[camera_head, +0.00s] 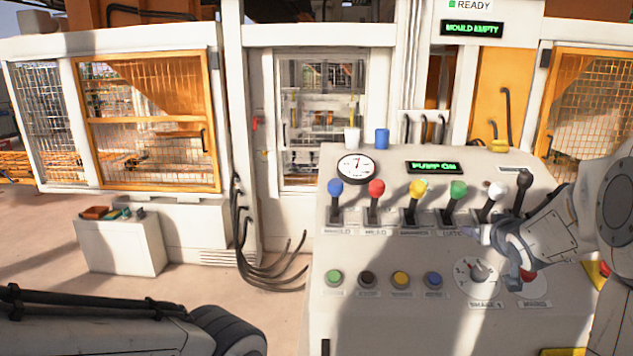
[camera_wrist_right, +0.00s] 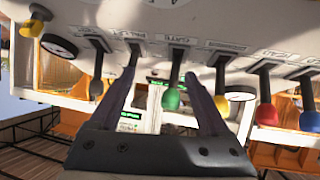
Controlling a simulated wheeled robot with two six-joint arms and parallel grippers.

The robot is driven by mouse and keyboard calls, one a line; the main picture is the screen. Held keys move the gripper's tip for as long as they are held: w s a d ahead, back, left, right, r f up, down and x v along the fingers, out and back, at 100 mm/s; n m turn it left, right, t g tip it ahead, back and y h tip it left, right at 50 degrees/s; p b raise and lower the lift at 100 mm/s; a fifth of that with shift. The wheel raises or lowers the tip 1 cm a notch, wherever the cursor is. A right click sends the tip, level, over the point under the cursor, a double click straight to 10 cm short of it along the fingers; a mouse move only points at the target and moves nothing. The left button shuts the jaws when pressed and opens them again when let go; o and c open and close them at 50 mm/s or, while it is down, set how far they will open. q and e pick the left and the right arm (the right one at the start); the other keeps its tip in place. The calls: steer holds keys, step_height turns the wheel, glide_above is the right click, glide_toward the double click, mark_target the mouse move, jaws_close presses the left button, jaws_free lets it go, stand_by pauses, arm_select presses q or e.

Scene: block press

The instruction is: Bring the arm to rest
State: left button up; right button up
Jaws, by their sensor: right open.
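My right gripper (camera_head: 490,256) is open over the right part of the sloping control console (camera_head: 340,305), just below the green lever (camera_head: 458,189) and white lever (camera_head: 497,190). In the right wrist view its two dark fingers (camera_wrist_right: 160,70) are apart. The green knob (camera_wrist_right: 171,98) shows in the gap between them; I see no grip on it, and contact cannot be told. The black lever (camera_head: 523,180) stands beside my right arm. My left arm shows only as a dark link at the bottom left; its gripper is out of frame.
Blue (camera_head: 335,187), red (camera_head: 376,188) and yellow (camera_head: 417,188) levers stand left of the green one. Several push buttons and a dial (camera_head: 478,272) lie below. Displays read "PUMP ON" and "MOULD EMPTY".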

steer(key=s+a+f+n+g+y, duration=0.1)
steer(key=s+a+f+n+g, duration=0.2)
steer(key=a, duration=0.6)
steer(key=s+a+f+g+y, duration=0.1)
steer(key=s+a+f+y, duration=0.15)
steer(key=s+a, duration=0.45)
steer(key=s+a+f+n+g+y, duration=0.1)
steer(key=s+a+f+n+g, duration=0.2)
steer(key=a, duration=0.8)
steer(key=s+a+f+n+g, duration=0.1)
steer(key=s+a, duration=0.1)
steer(key=s, duration=0.5)
steer(key=s+a+f+n+g+b, duration=0.1)
steer(key=s+a+f+g, duration=0.1)
steer(key=s, duration=0.5)
steer(key=s+a+f+n+g, duration=0.2)
steer(key=s+a, duration=0.2)
steer(key=s, duration=0.4)
steer(key=shift+a, duration=0.25)
